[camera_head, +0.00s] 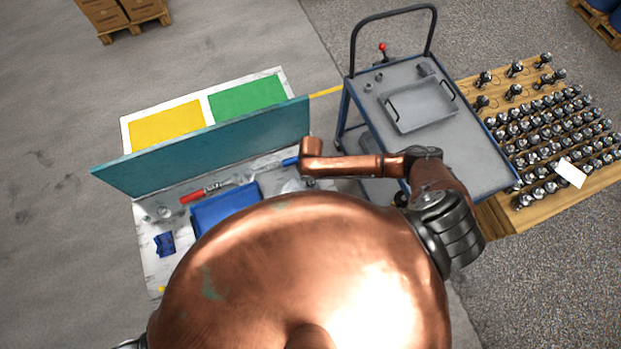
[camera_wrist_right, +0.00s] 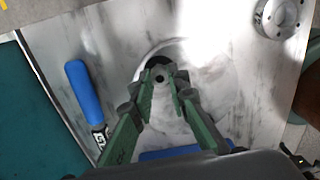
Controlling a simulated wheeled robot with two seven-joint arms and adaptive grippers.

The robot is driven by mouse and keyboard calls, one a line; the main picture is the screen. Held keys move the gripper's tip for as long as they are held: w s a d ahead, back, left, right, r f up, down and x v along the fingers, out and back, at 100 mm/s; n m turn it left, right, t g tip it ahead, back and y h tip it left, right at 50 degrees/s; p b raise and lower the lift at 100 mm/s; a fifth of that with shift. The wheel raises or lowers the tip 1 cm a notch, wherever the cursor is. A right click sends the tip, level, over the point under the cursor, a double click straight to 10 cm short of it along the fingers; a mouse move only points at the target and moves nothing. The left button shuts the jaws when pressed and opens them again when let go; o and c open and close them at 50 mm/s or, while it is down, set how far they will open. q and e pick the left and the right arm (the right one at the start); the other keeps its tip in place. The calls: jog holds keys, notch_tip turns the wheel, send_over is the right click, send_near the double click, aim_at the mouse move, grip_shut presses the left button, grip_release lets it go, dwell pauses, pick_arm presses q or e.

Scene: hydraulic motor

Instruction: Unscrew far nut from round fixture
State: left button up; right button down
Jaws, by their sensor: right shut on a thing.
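In the right wrist view, my right gripper (camera_wrist_right: 161,82) has its two green fingers closed in on a small round part with a dark hole, which looks like the nut (camera_wrist_right: 159,73). The fingers partly cover it. The nut sits over a pale round area, probably the round fixture (camera_wrist_right: 205,82), with dark shadow around its upper edge. In the head view my right arm reaches over the workbench, and its gripper is hidden below the arm. My left gripper is not in view.
A round metal flange (camera_wrist_right: 281,16) and a blue-handled tool (camera_wrist_right: 84,92) lie near the gripper on the bench. In the head view, a teal panel (camera_head: 215,148) stands along the bench, with a blue tray (camera_head: 225,207) and a red-handled tool (camera_head: 192,197). A grey cart (camera_head: 470,150) stands right.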

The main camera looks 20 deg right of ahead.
jog(key=n, duration=0.5)
jog(key=shift+r, duration=0.1)
jog(key=shift+n, duration=0.4)
jog(key=n, duration=0.4)
jog(key=shift+n, duration=0.3)
jog(key=c, duration=2.1)
grip_release()
jog(key=shift+p, duration=0.4)
